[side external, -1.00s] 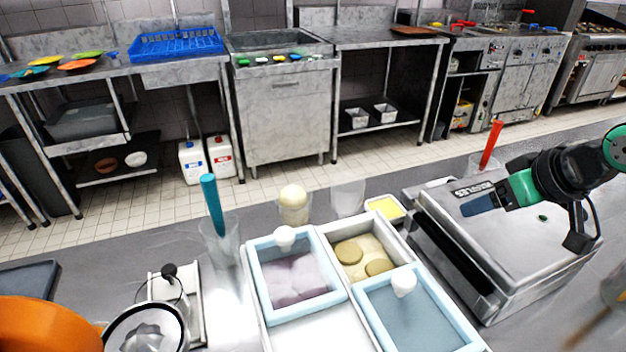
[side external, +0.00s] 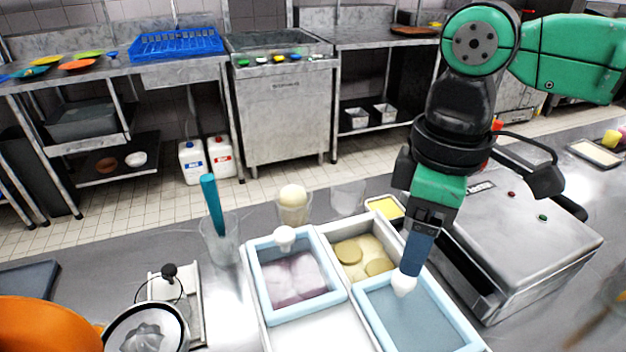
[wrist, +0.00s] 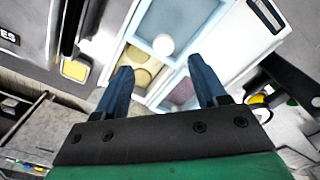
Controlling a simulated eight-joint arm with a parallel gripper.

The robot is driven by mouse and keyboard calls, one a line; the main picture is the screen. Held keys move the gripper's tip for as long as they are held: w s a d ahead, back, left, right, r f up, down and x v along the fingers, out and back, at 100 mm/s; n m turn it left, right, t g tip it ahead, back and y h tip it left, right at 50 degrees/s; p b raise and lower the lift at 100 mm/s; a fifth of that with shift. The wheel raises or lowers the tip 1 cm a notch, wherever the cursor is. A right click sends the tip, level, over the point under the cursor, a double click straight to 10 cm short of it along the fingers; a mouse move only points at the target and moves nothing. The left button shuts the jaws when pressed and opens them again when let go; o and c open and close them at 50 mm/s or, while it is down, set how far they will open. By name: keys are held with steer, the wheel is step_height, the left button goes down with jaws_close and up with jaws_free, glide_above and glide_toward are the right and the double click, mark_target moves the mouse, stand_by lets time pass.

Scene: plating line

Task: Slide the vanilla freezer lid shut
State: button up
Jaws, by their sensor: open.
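The vanilla freezer lid (side external: 415,318) is a light-blue frame with a grey-blue pane and a white round knob (side external: 403,284). It covers the near part of the right bay. The pale yellow vanilla (side external: 360,252) is exposed at the far end of that bay, and also shows in the wrist view (wrist: 143,68). My gripper (side external: 409,268) points down at the lid's knob. In the wrist view my gripper (wrist: 160,68) is open, its two blue fingers spread, with the knob (wrist: 163,45) just beyond the gap. I cannot tell whether the fingers touch it.
A second blue-framed lid (side external: 262,297) covers purple ice cream on the left. A waffle iron (side external: 535,240) stands close on the right. A glass with a teal-handled tool (side external: 212,205), a cone in a holder (side external: 293,205) and a yellow-filled tray (side external: 386,207) stand around the freezer.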

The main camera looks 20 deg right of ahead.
mark_target(405, 277)
steer(key=shift+s+a+f, duration=0.1)
steer(key=shift+a+f, duration=0.1)
steer(key=shift+a, duration=0.05)
steer(key=shift+f, duration=2.55)
jaws_close()
